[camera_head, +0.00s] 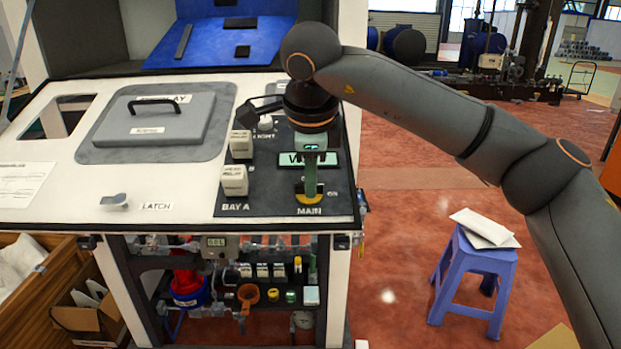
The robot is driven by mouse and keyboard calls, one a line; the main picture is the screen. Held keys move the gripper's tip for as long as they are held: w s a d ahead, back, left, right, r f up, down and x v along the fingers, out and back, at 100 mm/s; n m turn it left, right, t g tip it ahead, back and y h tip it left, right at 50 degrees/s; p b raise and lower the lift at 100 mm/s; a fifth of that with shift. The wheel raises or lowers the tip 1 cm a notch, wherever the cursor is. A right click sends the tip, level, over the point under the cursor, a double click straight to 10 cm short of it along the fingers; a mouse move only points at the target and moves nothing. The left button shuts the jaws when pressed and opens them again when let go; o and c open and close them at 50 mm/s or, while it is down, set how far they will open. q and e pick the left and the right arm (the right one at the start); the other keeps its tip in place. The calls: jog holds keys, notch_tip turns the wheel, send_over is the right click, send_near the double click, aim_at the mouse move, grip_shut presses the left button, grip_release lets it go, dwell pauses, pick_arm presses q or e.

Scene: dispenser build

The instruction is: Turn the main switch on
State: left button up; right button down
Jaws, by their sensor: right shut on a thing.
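The main switch (308,198) sits on the dark panel at the right of the worktop, above the label MAIN. Its yellow base shows around the foot of a green upright part. My right gripper (310,182) points straight down over it and is shut on the main switch. The gripper partly hides the switch, so I cannot tell which way the switch is set. A lit green display (329,159) is just behind, partly covered by the gripper. My left gripper is not in view.
Two pale blocky switches stand left on the panel, the near one (234,180) above BAY A. A grey handled lid (152,122) and a latch (115,199) are further left. A purple stool (474,262) with papers stands on the floor at right.

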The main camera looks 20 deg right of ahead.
jog(key=c, duration=0.9)
grip_release()
jog(key=shift+r, duration=0.1)
jog(key=v, duration=1.2)
jog(key=shift+s+r+p, duration=0.1)
jog(key=shift+r+p, duration=0.05)
jog(key=shift+p, duration=0.2)
